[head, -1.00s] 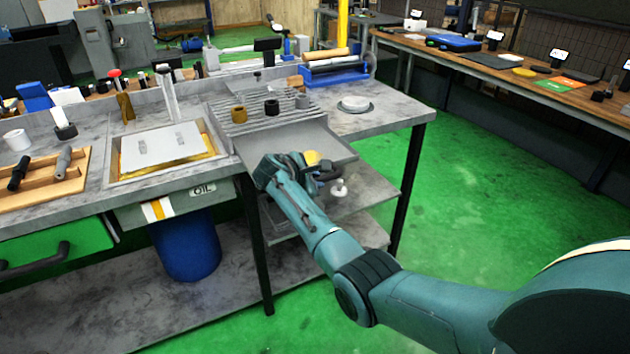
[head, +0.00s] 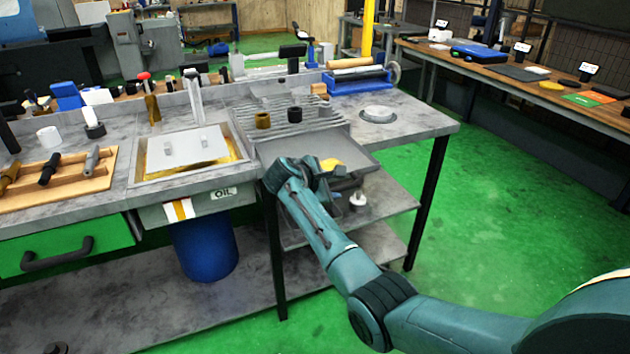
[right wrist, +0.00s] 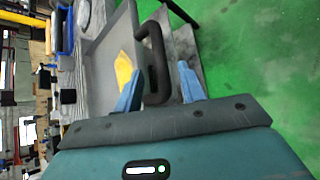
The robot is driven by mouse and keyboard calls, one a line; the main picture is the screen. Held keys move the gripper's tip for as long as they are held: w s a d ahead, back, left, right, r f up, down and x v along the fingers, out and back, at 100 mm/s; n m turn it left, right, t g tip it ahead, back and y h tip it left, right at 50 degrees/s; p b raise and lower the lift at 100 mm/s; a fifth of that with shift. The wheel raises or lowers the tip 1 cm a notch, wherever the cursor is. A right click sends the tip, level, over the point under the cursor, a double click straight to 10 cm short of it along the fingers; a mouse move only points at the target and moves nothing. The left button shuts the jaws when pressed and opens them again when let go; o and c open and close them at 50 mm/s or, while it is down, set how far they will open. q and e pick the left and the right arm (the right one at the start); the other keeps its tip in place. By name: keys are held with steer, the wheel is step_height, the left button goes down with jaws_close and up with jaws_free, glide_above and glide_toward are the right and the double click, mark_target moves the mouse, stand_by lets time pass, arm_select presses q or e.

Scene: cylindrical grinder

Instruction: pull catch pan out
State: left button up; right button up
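The catch pan (head: 340,146) is a shallow grey tray that sticks out at the front of the bench, below the slotted rack (head: 285,116). In the right wrist view the pan (right wrist: 101,62) shows at the left with its black bar handle (right wrist: 154,50). A yellow patch (right wrist: 123,70) shows against the pan. My right gripper (head: 322,172) is at the pan's front edge. In the right wrist view its two blue fingers (right wrist: 160,85) stand apart, one on each side of the handle, with a gap to the right finger. My left gripper is out of view.
A lower shelf (head: 385,200) holds a small white object (head: 357,200). A table leg (head: 425,200) stands right of my arm. Green floor beyond is clear.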

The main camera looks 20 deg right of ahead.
steer(key=v, duration=0.9)
steer(key=shift+a+r, duration=0.2)
steer(key=shift+a, duration=0.05)
steer(key=shift+s, duration=0.15)
steer(key=s+a+f+m+t+y, duration=0.25)
steer(key=s+f, duration=0.35)
steer(key=f, duration=0.4)
steer(key=s+a+f+m+t+y, duration=0.1)
steer(key=s+f+y, duration=0.35)
steer(key=f, duration=0.65)
steer(key=s+a+m+t+y, duration=0.1)
steer(key=s+a+m+y, duration=0.2)
steer(key=s, duration=0.7)
steer(key=s+a+m+t+y, duration=0.1)
steer(key=s+m, duration=0.4)
steer(key=s, duration=0.5)
steer(key=shift+s+a+f+m+y, duration=0.25)
steer(key=shift+a+f+m+y, duration=0.15)
steer(key=shift+a+y, duration=0.55)
